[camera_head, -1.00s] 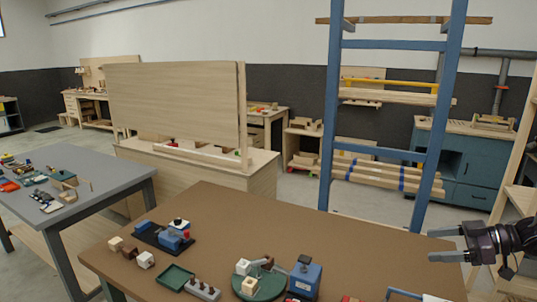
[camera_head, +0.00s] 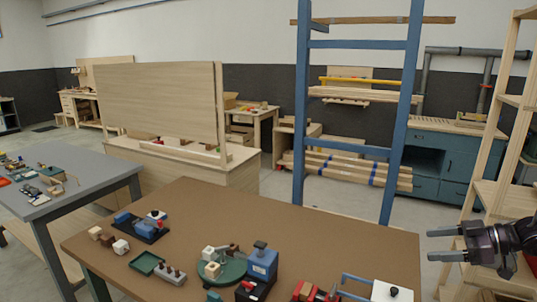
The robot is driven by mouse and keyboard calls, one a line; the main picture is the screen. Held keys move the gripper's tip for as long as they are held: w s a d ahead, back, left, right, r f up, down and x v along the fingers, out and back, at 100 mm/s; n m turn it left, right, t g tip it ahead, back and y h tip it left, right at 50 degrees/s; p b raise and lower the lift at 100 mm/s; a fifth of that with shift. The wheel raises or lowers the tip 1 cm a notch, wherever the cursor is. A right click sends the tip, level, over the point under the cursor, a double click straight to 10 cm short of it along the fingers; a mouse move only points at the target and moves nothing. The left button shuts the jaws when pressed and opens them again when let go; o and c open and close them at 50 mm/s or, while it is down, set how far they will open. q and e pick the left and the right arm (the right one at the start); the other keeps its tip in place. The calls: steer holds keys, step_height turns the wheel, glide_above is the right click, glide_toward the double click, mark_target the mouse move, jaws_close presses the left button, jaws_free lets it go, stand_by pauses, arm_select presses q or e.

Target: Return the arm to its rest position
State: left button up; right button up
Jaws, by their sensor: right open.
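My right gripper (camera_head: 446,244) comes in from the right edge of the head view. Its two grey fingers point left and stand apart with nothing between them. It is beyond the right edge of the brown-topped table (camera_head: 330,232), apart from the things on it. My left gripper and arm are not in view.
The brown table bears a green turntable (camera_head: 222,272), a blue device (camera_head: 263,262), a green tray (camera_head: 146,263) and a white box (camera_head: 396,292). A blue upright rack (camera_head: 301,130) stands behind it. Wooden shelves (camera_head: 490,190) stand close behind my right gripper. A grey table (camera_head: 95,172) is left.

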steer(key=w+a+f+n+g+h, duration=0.25)
steer(key=a+f+n, duration=0.25)
steer(key=a+f, duration=1.45)
steer(key=s+a+f+m+t+h, duration=0.1)
steer(key=s+a+f+t+h, duration=0.15)
steer(key=a, duration=0.55)
steer(key=s+a+f+m+t+h, duration=0.15)
steer(key=s+a, duration=0.25)
steer(key=a, duration=0.4)
steer(key=s+d+r+m+g+h, duration=0.2)
steer(key=s+d+m, duration=0.15)
steer(key=s, duration=0.35)
steer(key=s+d+r+m+g+h, duration=0.1)
steer(key=s+d+m, duration=0.2)
steer(key=s+m, duration=0.35)
steer(key=s+d+r+m+g+h, duration=0.2)
steer(key=s+d, duration=0.1)
steer(key=s, duration=0.6)
step_height(320, 180, down, 35)
steer(key=g+b, duration=0.2)
steer(key=b, duration=0.4)
steer(key=s+d+f+b, duration=0.3)
steer(key=s+f+b, duration=0.2)
steer(key=s+f, duration=1.6)
step_height(320, 180, down, 4)
steer(key=shift+d+f+g, duration=0.1)
steer(key=shift+d+g, duration=0.1)
steer(key=shift+g, duration=0.15)
